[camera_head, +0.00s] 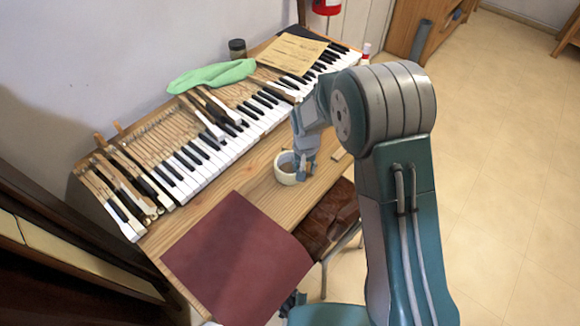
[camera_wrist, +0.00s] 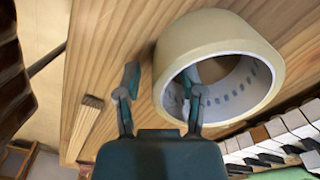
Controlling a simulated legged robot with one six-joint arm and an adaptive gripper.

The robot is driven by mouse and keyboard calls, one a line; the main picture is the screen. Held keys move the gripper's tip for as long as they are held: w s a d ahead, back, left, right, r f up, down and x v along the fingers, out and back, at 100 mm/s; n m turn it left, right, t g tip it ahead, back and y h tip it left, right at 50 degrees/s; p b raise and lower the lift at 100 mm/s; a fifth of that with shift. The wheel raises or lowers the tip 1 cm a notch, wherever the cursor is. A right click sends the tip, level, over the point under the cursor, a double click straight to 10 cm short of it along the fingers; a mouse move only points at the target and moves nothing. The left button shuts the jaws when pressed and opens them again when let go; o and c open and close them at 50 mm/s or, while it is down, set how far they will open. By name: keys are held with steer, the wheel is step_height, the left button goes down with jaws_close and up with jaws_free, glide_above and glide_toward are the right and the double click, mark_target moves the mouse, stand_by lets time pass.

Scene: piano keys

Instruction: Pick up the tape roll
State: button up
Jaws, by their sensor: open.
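The tape roll (camera_head: 279,170) is a cream ring on the wooden tabletop, in front of the piano keys. In the wrist view the tape roll (camera_wrist: 213,28) is large, with its round opening facing the camera. My gripper (camera_head: 302,170) reaches down at the roll's right side in the head view. In the wrist view my gripper (camera_wrist: 159,76) is open. Its left finger is outside the roll, and its right finger overlaps the opening. The near part of the roll's wall lies between the fingers. I cannot tell whether either finger touches it.
A piano keyboard (camera_head: 215,150) runs along the wall side, with a green cloth (camera_head: 212,76) on it. A dark red sheet (camera_head: 237,262) covers the table's near end. A small wood strip (camera_wrist: 86,124) lies left of my gripper.

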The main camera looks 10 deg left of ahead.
steer(key=shift+a, duration=0.15)
steer(key=shift+c, duration=0.7)
steer(key=c, duration=0.6)
steer(key=shift+d, duration=0.25)
jaws_close()
steer(key=shift+r, duration=0.1)
